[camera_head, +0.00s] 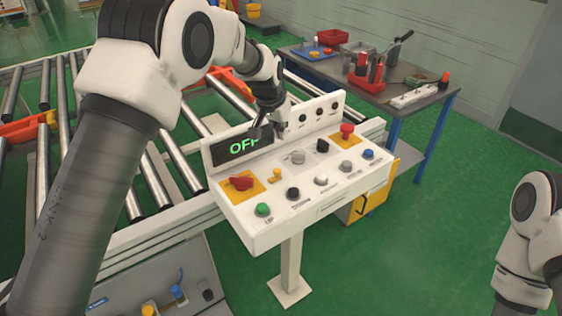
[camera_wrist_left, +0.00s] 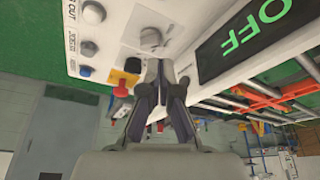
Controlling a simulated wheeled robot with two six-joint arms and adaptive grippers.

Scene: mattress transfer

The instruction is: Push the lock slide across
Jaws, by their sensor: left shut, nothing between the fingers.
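The white control panel (camera_head: 315,210) stands on a post, with a display reading OFF (camera_head: 243,146) on its upright back. A small yellow piece (camera_head: 275,175) sits beside a red rotary handle (camera_head: 241,183); I cannot tell for sure whether it is the lock slide. My left gripper (camera_head: 268,132) hangs over the panel's back edge, near the display's right end. In the left wrist view its fingers (camera_wrist_left: 166,66) are shut and empty, close to a grey knob (camera_wrist_left: 150,38). The yellow piece is not seen there. My right gripper is out of view; only its arm shows.
A red mushroom button (camera_head: 347,131), a black switch (camera_head: 322,146), a green button (camera_head: 262,210) and a blue button (camera_head: 369,155) share the panel. A roller conveyor (camera_head: 140,185) lies behind it. A tool table (camera_head: 430,97) stands at the back right. Green floor is clear at right.

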